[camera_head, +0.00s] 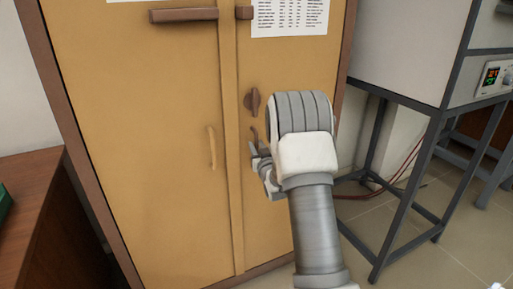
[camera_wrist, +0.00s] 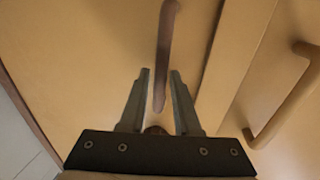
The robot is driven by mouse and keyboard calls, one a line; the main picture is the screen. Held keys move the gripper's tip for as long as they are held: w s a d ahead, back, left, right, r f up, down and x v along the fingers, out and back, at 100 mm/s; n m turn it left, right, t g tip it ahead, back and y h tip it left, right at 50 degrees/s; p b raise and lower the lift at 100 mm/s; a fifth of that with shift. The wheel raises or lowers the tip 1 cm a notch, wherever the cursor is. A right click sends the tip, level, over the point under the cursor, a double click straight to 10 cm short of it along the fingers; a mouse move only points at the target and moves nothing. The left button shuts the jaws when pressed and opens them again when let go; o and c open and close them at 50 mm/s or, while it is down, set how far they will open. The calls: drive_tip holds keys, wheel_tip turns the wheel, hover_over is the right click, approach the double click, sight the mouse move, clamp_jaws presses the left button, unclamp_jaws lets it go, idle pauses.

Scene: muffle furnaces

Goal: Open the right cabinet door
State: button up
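The right cabinet door (camera_head: 292,63) is tan wood and looks shut, level with the left door (camera_head: 150,120). Its slim brown vertical handle (camera_wrist: 165,45) runs between my fingers in the wrist view. In the head view my gripper (camera_head: 259,163) is at the handle's height, beside the seam between the doors, and my wrist and gripper hide most of that handle. In the wrist view my gripper (camera_wrist: 160,75) is open, its two fingers on either side of the handle with gaps showing. I cannot tell whether either finger touches it.
A dark knob (camera_head: 253,101) sits above my gripper on the right door. The left door's pale handle (camera_head: 212,147) is close by. A metal stand (camera_head: 405,115) with a furnace stands to the right, limiting room there. A wooden desk (camera_head: 38,200) is at left.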

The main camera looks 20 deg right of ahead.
drive_tip(key=shift+w, duration=0.35)
clamp_jaws()
idle(1.3)
